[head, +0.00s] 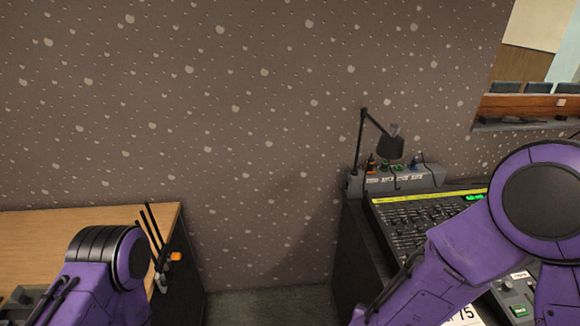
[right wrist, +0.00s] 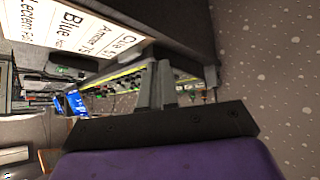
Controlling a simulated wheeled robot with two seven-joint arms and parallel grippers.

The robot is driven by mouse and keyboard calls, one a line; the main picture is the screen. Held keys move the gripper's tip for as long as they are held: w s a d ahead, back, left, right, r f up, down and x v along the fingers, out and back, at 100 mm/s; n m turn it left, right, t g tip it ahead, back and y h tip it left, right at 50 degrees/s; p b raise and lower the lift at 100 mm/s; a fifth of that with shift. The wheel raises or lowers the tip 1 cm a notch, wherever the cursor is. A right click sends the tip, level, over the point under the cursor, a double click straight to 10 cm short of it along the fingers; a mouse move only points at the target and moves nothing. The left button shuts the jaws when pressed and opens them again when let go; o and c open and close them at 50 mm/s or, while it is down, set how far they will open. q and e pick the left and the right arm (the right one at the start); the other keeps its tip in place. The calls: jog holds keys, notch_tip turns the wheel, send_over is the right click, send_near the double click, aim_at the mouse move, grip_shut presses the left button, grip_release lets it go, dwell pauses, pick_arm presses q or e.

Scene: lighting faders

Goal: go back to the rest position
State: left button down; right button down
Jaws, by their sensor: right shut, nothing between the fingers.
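My right gripper (right wrist: 157,72) shows in the right wrist view with its two grey fingers together and nothing between them. In the head view my purple right arm crosses the lower right, in front of the lighting console (head: 408,222), and its gripper is hidden there. The console has rows of faders, a yellow strip along its back edge and a small green display (head: 475,197). In the right wrist view the console appears sideways beyond the fingers. My purple left arm shows at the lower left of the head view, and its gripper is out of view.
A wooden desk (head: 60,222) stands at the left, with black rods and an orange item (head: 175,256) at its edge. A black lamp (head: 389,147) stands behind the console. A printed cue sheet (right wrist: 72,25) shows in the wrist view. A floor gap separates the desks.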

jog(key=s+d+f+m+b, duration=0.1)
jog(key=s+d+f, duration=0.1)
jog(key=f, duration=0.2)
jog(key=s+d+f+g+y+b, duration=0.1)
jog(key=s+d+f, duration=0.1)
jog(key=f, duration=0.3)
jog(key=s+d+f+m+b, duration=0.1)
jog(key=s+d+f, duration=0.1)
jog(key=f, duration=0.2)
jog(key=s+d+f+g, duration=0.1)
jog(key=s+d+f, duration=0.1)
jog(key=s+f, duration=0.2)
jog(key=s+d+f+g+b, duration=0.1)
jog(key=s+f, duration=0.4)
jog(key=s, duration=0.5)
jog(key=shift+d+g, duration=0.7)
